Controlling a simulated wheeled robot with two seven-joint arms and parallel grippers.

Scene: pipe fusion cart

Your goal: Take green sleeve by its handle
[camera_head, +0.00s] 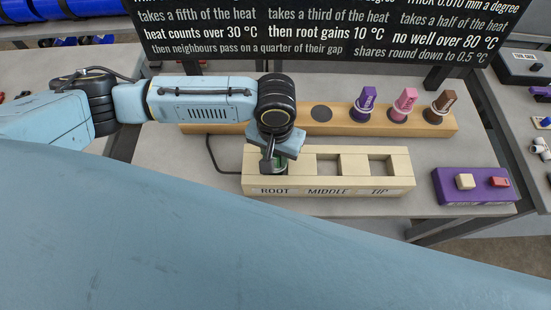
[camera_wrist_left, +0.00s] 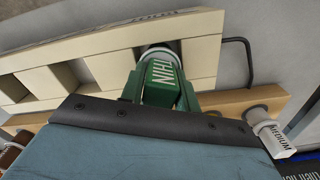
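The green sleeve (camera_wrist_left: 162,80), with THIN on its handle, stands in the ROOT opening of the pale wooden block (camera_head: 340,190). In the head view only a little green (camera_head: 281,165) shows beneath my left gripper (camera_head: 275,160). The gripper points down over that opening, right at the handle. In the left wrist view the handle rises toward the dark edge of the gripper, and its near end is hidden there. I cannot tell whether the fingers are closed on it. My right gripper is not in view.
The MIDDLE (camera_head: 329,165) and TIP (camera_head: 381,167) openings look empty. Behind, a wooden rack (camera_head: 345,126) holds purple (camera_head: 364,101), pink (camera_head: 404,102) and brown (camera_head: 441,105) sleeves. A purple box (camera_head: 465,195) with buttons stands at right. A dark sign (camera_head: 320,30) spans the back.

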